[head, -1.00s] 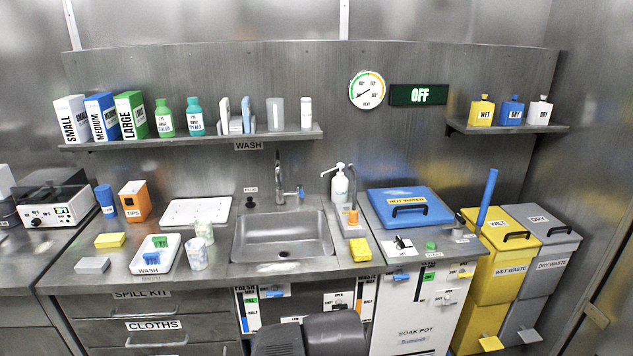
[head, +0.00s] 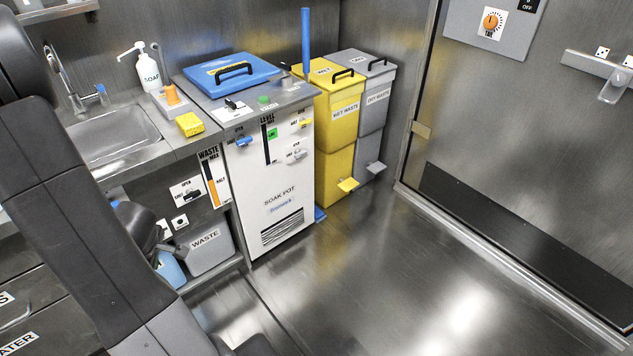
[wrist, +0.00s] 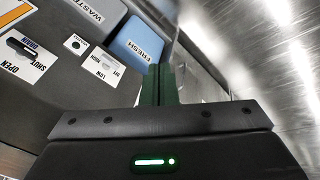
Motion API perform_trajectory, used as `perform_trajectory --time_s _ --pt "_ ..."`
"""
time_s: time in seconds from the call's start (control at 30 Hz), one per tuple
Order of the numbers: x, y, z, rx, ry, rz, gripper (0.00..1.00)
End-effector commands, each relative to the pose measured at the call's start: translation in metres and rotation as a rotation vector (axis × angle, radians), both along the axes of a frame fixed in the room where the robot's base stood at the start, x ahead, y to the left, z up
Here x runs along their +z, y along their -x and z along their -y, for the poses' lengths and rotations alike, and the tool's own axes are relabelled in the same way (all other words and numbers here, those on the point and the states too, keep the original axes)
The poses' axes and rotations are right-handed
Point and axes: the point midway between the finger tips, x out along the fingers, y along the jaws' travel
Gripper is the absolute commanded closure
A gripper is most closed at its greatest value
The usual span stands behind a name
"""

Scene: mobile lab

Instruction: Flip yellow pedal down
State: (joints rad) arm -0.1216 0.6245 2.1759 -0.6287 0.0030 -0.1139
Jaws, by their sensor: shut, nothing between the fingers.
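In the head view my arm crosses the left side, well to the left of the pedal, and the fingertips cannot be made out.
The white soak pot cabinet (head: 275,190) stands between my arm and the yellow bin. The metal floor (head: 400,270) before the bins is clear. A door (head: 530,160) is at right.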

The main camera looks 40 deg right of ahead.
Motion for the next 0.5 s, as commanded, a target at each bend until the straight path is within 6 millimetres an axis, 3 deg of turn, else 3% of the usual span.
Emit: perform_trajectory --time_s 0.03,0.23,0.37,0.5 --pt "-0.039 -0.010 -0.014 0.058 -0.021 0.001 1.00" --pt "-0.139 -0.034 -0.072 0.285 -0.141 0.026 1.00" --pt "-0.206 -0.034 -0.113 0.421 -0.246 0.029 1.00" --pt "-0.271 -0.021 -0.153 0.548 -0.372 0.024 1.00"
